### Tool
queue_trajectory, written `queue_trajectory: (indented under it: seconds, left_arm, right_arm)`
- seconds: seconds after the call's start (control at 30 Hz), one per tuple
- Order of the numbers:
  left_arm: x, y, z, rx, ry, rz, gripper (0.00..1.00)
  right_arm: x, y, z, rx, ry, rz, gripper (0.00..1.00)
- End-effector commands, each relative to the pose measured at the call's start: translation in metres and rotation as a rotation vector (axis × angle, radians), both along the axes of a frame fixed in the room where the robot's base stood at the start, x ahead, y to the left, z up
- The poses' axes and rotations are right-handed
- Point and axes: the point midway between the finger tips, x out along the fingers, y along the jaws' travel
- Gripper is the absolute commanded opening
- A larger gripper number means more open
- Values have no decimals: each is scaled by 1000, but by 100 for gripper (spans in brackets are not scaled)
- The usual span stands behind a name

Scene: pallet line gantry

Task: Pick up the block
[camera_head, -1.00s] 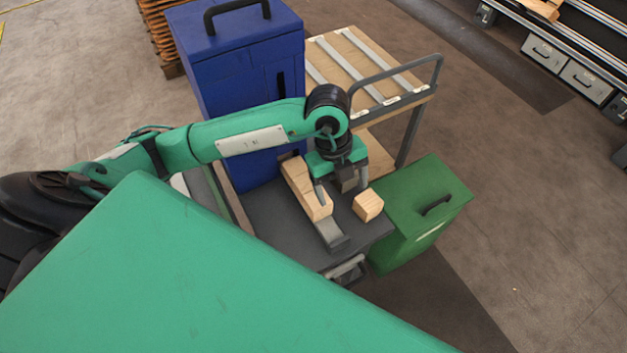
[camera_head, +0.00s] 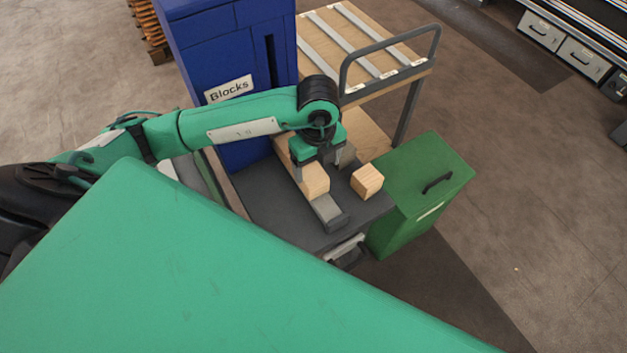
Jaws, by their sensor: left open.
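A small wooden cube (camera_head: 367,181) sits on the dark grey table top (camera_head: 275,208), near its right edge. To its left lies a longer wooden piece (camera_head: 316,181), its near end over a grey metal strip (camera_head: 328,210). My left gripper (camera_head: 320,164) points down over the longer piece, left of and apart from the cube. Its fingers are spread, one on the left side of that piece and one toward the right. The gripper partly hides the longer piece, and I cannot tell whether the fingers touch it. My right gripper is not in view.
A blue cabinet labelled "Blocks" (camera_head: 228,60) stands behind the table. A green bin (camera_head: 415,185) stands close on its right. A wooden cart with a grey handle (camera_head: 395,50) is behind. Open floor lies to the right.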

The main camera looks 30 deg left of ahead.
Motion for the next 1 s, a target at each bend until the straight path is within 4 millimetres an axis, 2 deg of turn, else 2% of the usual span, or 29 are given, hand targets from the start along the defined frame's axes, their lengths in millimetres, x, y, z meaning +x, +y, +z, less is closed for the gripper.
queue_trajectory:
  seconds: [0.17, 0.33, 0.4, 0.5, 0.7, 0.77, 0.97, 1.0]
  left_arm:
    - [-2, 4, -16, 1, 2, 0, 78]
    - [-5, 8, -41, 0, 2, 0, 78]
    - [-5, 7, -48, 1, 2, 0, 78]
    - [-4, 7, -52, 1, 1, 0, 78]
    - [-4, 7, -51, 0, 0, 0, 78]
    - [-4, 7, -51, 0, 0, 0, 68]
    - [-4, 7, -51, 0, 0, 0, 29]
    - [-4, 7, -50, 0, 0, 0, 29]
  right_arm:
    - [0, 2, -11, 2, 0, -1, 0]
    - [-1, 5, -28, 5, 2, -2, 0]
    - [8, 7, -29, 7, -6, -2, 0]
    - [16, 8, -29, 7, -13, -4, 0]
    - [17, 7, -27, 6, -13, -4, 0]
    - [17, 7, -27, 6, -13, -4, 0]
    - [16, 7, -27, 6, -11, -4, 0]
    - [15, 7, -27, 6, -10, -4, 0]
